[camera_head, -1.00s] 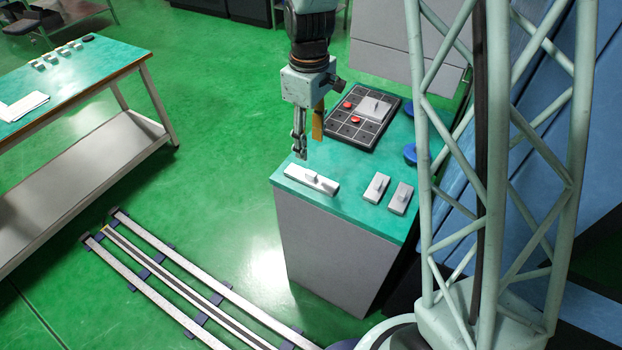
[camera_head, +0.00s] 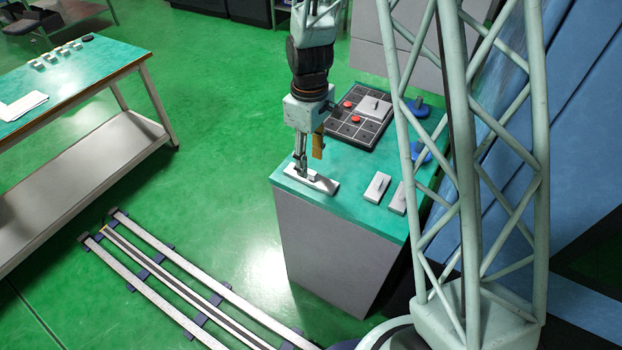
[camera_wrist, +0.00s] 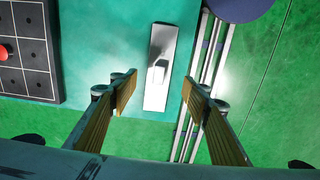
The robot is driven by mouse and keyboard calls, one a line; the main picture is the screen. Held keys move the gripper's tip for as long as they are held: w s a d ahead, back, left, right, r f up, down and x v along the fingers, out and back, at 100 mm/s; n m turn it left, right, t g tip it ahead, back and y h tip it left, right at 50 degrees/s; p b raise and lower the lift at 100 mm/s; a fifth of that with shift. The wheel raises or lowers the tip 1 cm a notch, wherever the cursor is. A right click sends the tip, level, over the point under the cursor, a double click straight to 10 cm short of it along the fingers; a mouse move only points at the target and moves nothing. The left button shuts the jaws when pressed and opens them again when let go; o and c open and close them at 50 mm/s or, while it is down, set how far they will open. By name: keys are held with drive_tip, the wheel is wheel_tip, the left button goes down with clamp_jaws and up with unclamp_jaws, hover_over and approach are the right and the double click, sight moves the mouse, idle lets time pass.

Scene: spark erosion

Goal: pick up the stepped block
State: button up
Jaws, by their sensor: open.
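The stepped block (camera_head: 325,185) is a long light-grey plate with a raised smaller block in its middle. It lies on the green top of the grey cabinet, near the front left edge. In the wrist view the stepped block (camera_wrist: 157,98) runs up and down the picture, ahead of and between my fingers. My gripper (camera_head: 305,168) is just above the block and partly covers it in the head view. In the wrist view my gripper (camera_wrist: 159,92) is open, one finger on each side of the block, with nothing held. Whether the fingertips reach down to the block is unclear.
Two smaller grey blocks (camera_head: 377,186) lie right of the stepped block; one is partly behind my column. A dark gridded tray (camera_head: 353,130) with red pieces and a grey block is farther back. Blue round objects (camera_head: 418,108) stand beside it. Floor rails (camera_wrist: 222,62) lie below the edge.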

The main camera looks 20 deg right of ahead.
sight(311, 172)
drive_tip(key=shift+f, duration=0.3)
drive_tip(key=shift+f, duration=0.1)
drive_tip(key=shift+d+f+b, duration=0.2)
drive_tip(key=shift+f+b, duration=0.2)
drive_tip(key=shift+f, duration=2.15)
drive_tip(key=shift+c, duration=0.2)
drive_tip(key=c, duration=1.1)
